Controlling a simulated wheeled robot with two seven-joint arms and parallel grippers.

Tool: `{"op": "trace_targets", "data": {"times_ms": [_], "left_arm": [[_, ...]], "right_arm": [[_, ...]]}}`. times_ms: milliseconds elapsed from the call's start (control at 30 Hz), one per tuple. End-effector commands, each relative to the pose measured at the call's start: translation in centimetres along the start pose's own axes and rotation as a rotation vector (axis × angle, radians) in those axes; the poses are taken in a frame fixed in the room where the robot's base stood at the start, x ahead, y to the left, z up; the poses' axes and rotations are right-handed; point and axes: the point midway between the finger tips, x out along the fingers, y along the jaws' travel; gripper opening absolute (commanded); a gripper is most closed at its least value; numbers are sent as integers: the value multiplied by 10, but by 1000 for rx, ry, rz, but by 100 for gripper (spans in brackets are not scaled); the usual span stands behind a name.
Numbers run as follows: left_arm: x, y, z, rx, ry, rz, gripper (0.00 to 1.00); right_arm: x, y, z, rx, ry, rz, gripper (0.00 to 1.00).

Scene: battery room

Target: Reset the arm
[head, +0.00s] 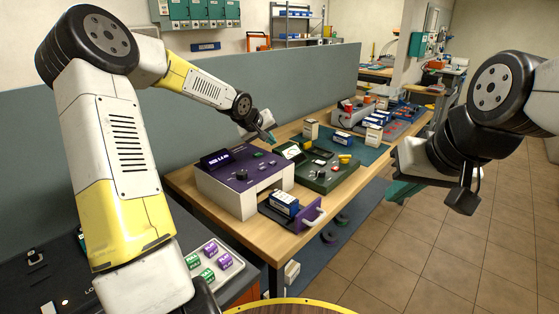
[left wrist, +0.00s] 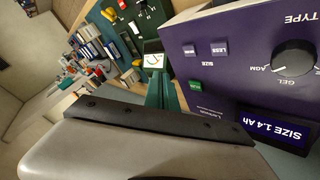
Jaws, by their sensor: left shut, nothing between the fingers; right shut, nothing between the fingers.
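My left arm reaches in from the left in the head view, over the wooden bench. Its gripper (head: 269,137) is shut and empty, with teal fingertips just above and behind the purple device (head: 240,178). The left wrist view shows the teal fingers (left wrist: 160,95) together beside the purple device's panel (left wrist: 245,65), which has a knob and a display reading SIZE 1.4 Ah. My right gripper (head: 402,190) is shut and empty, to the right of the bench, its teal fingers partly hidden by its own wrist.
A green device (head: 318,172) stands beside the purple one. A blue battery (head: 285,203) sits in an open drawer (head: 305,215) at the front. Boxes (head: 374,133) stand farther back. A grey partition (head: 300,85) runs behind the bench. The tiled floor (head: 420,260) at right is clear.

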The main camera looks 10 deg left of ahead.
Motion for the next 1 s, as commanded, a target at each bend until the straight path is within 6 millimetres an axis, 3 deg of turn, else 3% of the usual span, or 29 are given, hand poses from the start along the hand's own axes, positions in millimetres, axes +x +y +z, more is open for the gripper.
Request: {"op": "trace_targets", "data": {"times_ms": [300,467,667,1000], "left_arm": [[-1,1,1,6,-1,-4,0],[-21,6,16,87,-17,-66,0],[-87,8,52,261,-51,-217,0],[-222,-2,122,412,-95,-341,0]], "right_arm": [[0,0,0,0,0,0,0],[0,0,0,0,0,0,0],[0,0,0,0,0,0,0],[0,0,0,0,0,0,0]]}}
